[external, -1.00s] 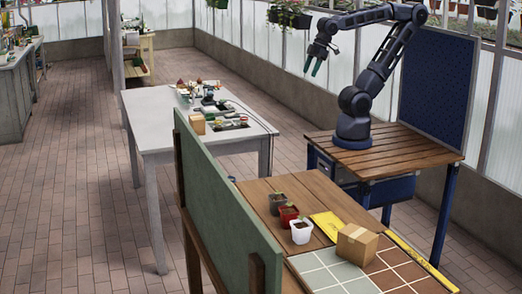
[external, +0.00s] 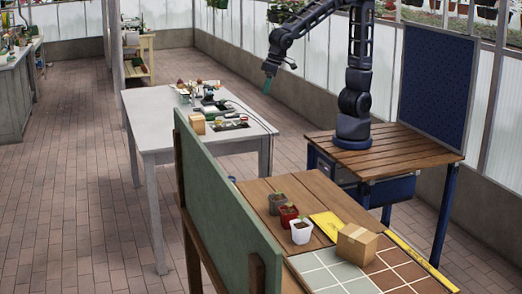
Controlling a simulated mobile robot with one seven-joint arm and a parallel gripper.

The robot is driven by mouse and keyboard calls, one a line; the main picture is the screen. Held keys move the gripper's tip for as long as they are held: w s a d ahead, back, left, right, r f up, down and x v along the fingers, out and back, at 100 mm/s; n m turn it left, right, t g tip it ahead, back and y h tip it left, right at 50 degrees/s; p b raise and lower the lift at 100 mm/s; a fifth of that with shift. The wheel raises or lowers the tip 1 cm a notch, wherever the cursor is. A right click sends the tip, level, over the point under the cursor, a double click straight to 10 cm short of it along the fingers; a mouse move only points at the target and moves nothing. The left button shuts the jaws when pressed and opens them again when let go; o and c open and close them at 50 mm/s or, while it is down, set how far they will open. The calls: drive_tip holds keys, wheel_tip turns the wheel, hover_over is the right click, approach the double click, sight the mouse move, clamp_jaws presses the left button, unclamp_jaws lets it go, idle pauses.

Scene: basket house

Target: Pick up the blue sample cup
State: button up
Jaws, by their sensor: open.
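I cannot pick out a blue sample cup for certain. A small dark blue-grey pot (external: 277,203) with a seedling stands on the near wooden table, behind a red pot (external: 288,214) and a white pot (external: 301,233). A tiny blue spot (external: 232,179) shows at the top edge of the green panel, mostly hidden.
The grey table (external: 150,130) carries a cardboard box (external: 197,124) and several small items. A green panel (external: 225,200) stands along the near table. Another cardboard box (external: 357,244) sits by a tiled area (external: 330,275). Brick floor (external: 90,220) lies open at left.

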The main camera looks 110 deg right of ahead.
drive_tip(key=w+a+f+m+h, duration=0.1)
drive_tip(key=w+a+f+m, duration=0.1)
drive_tip(key=w+a+f, duration=0.85)
drive_tip(key=w+a+f+m+h, duration=0.25)
drive_tip(key=w+a+f, duration=0.45)
drive_tip(key=f, duration=0.6)
drive_tip(key=shift+y, duration=0.45)
drive_tip(key=x, duration=0.7)
drive_tip(key=w+x, duration=0.1)
drive_tip(key=x, duration=0.3)
drive_tip(key=shift+d+r, duration=0.2)
drive_tip(key=shift+d, duration=0.1)
drive_tip(key=c, duration=1)
